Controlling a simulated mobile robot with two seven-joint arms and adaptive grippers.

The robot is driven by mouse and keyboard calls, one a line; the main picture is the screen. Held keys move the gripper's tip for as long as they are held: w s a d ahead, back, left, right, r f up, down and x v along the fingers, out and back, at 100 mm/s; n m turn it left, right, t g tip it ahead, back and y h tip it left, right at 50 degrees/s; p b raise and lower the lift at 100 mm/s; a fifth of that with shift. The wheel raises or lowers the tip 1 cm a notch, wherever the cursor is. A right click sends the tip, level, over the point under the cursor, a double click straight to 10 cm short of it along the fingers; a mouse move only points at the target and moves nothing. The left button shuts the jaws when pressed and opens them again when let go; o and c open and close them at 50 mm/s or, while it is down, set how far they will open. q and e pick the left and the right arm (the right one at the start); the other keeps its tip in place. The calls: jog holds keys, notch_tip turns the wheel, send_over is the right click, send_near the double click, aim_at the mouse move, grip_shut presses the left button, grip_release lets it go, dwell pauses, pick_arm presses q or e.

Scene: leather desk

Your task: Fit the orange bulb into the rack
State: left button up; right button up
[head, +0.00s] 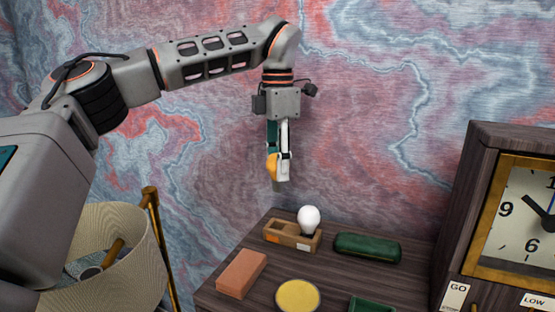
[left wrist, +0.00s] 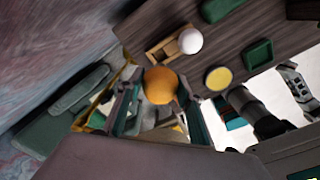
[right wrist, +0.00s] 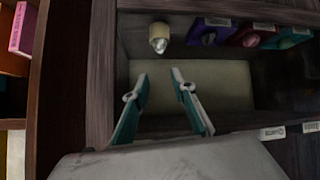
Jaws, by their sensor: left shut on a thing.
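My left gripper (head: 279,168) is shut on the orange bulb (head: 272,166) and holds it in the air above the desk, higher than the rack. The orange bulb (left wrist: 160,86) shows between the fingers in the left wrist view. The small wooden rack (head: 273,236) stands on the desk below, with a white bulb (head: 308,219) upright in its right part. The left part of the rack looks empty. In the left wrist view the rack (left wrist: 155,57) is just beyond the orange bulb. My right gripper (right wrist: 158,78) is open and empty over a drawer-like compartment.
A green case (head: 367,247) lies right of the rack. A brown block (head: 241,273) and a yellow disc (head: 298,295) are in front, with a green tray (head: 372,304). A clock cabinet (head: 460,200) stands at right. The compartment (right wrist: 222,85) holds a small bulb (right wrist: 159,38) and coloured boxes (right wrist: 208,32).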

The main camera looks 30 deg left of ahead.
pick_arm(q)
jog(key=shift+f, duration=5.4)
jog(key=shift+f+b, duration=0.2)
jog(key=shift+b, duration=0.1)
jog(key=o, duration=1.1)
jog(key=shift+r+p, duration=0.3)
jog(key=shift+r, duration=4.2)
